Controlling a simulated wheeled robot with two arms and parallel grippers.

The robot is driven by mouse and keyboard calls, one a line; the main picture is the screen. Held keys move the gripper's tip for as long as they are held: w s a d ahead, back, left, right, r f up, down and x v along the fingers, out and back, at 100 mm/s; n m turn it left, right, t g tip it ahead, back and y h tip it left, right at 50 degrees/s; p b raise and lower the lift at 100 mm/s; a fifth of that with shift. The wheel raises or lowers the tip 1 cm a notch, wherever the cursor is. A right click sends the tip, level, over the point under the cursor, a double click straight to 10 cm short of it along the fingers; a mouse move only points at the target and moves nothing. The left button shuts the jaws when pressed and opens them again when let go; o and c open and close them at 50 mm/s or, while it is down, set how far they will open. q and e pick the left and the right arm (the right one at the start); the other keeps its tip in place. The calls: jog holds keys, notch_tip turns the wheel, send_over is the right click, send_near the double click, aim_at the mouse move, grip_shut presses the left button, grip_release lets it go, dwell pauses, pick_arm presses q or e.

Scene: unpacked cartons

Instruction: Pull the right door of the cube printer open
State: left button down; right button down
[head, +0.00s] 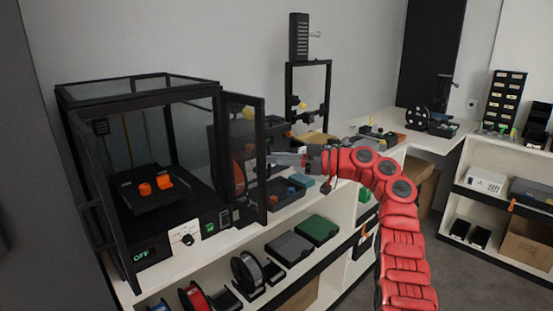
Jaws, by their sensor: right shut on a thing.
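The cube printer (150,83) stands on the white counter at the left, a black frame with clear panels and orange prints on its bed. Its right door (257,115) stands swung outward from the front. Its left door (97,215) also stands open, angled toward the viewer. My right gripper (274,159) reaches in from the right on its red arm and is shut at the outer edge of the right door, about mid-height. The gripped part, likely the handle, is too small to make out. My left gripper is not in view.
A dark tray (272,201) with blue pieces sits on the counter near the right door. Behind it stands a tall open-frame printer (328,95). Spools (246,273) and a green box (317,230) lie on the shelf below. Floor is free at right.

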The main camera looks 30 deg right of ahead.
jog(key=c, duration=1.2)
grip_release()
jog(key=shift+w+a, duration=0.1)
jog(key=shift+a, duration=0.15)
jog(key=shift+o, duration=1.4)
jog(key=shift+w+a+f, duration=0.1)
jog(key=shift+w+a, duration=0.15)
jog(key=shift+w, duration=0.05)
jog(key=b+v, duration=0.2)
jog(key=v, duration=1.6)
